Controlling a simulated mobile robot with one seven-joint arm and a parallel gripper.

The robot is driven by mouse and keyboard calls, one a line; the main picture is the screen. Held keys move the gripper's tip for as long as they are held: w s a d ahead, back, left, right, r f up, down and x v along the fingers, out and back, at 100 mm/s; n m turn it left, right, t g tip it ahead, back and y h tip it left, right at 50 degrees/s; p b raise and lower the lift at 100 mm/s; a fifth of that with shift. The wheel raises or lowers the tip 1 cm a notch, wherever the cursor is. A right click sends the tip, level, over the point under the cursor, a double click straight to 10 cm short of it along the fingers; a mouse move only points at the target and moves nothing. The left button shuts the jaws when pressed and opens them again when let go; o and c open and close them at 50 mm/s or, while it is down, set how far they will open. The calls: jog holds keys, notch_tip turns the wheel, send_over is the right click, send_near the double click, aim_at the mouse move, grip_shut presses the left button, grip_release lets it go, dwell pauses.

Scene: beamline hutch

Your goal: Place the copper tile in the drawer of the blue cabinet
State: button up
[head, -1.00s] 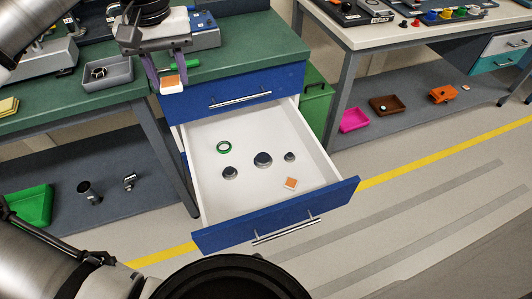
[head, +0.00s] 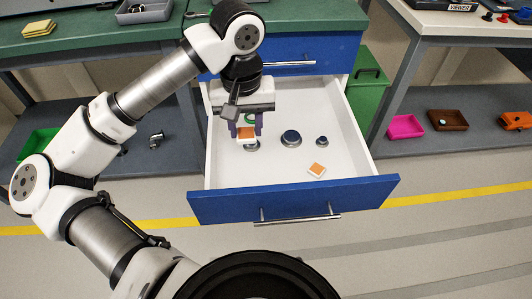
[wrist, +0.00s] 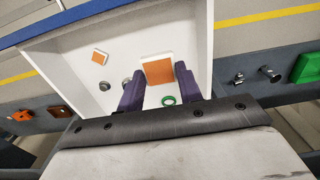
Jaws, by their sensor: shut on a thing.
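My gripper (head: 246,133) is shut on a copper tile (head: 246,134), a square with a copper face and pale edges. It holds the tile over the left part of the open drawer (head: 345,165) of the blue cabinet (head: 325,48). In the wrist view the held tile (wrist: 158,70) sits between the purple fingers. A second, similar copper tile (head: 316,169) lies on the drawer floor at the front right; it also shows in the wrist view (wrist: 99,57). How high the held tile is above the floor is hard to tell.
In the drawer are round metal pieces (head: 291,138) (head: 322,141), another partly hidden behind the held tile, and a green ring (wrist: 168,100). A green bin (head: 366,95) stands right of the cabinet.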

aim_at(251, 183)
notch_tip(251, 183, down, 18)
jog(key=shift+f, duration=0.25)
jog(key=shift+f+b, duration=0.15)
jog(key=shift+b, duration=0.3)
jog(key=o, duration=1)
jog(key=shift+c, duration=0.2)
notch_tip(251, 183, up, 12)
jog(key=shift+r, duration=0.2)
